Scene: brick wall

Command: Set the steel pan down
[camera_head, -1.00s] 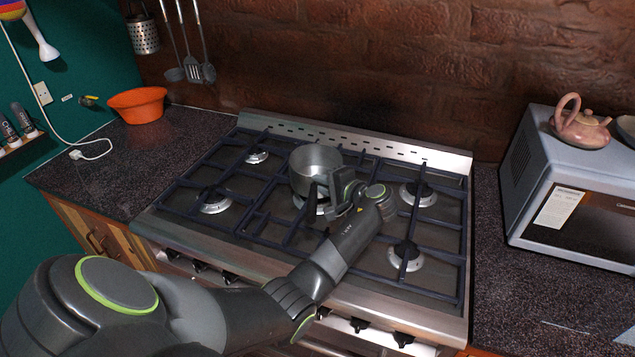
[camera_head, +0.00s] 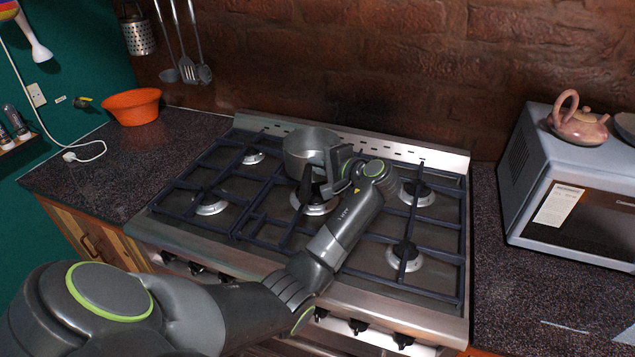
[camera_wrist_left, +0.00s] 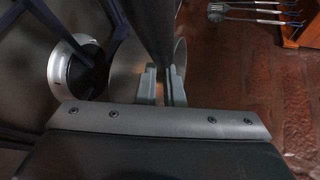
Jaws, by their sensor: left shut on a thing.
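The steel pan (camera_head: 308,150) is upright over the back middle of the gas hob (camera_head: 217,239), at or behind the centre burner (camera_head: 316,207). Whether its base touches the grate is hard to tell. My left gripper (camera_head: 330,173) is at the pan's near side, shut on its dark handle (camera_head: 304,192). In the left wrist view the handle (camera_wrist_left: 148,28) runs between the two fingers (camera_wrist_left: 162,86), with part of the steel pan (camera_wrist_left: 125,70) behind. My right gripper is not in view.
A microwave (camera_head: 570,190) with a pink teapot (camera_head: 579,127) stands on the right counter. An orange bowl (camera_head: 132,107) is on the left counter. Utensils (camera_head: 187,68) hang on the brick wall behind. The other burners are bare.

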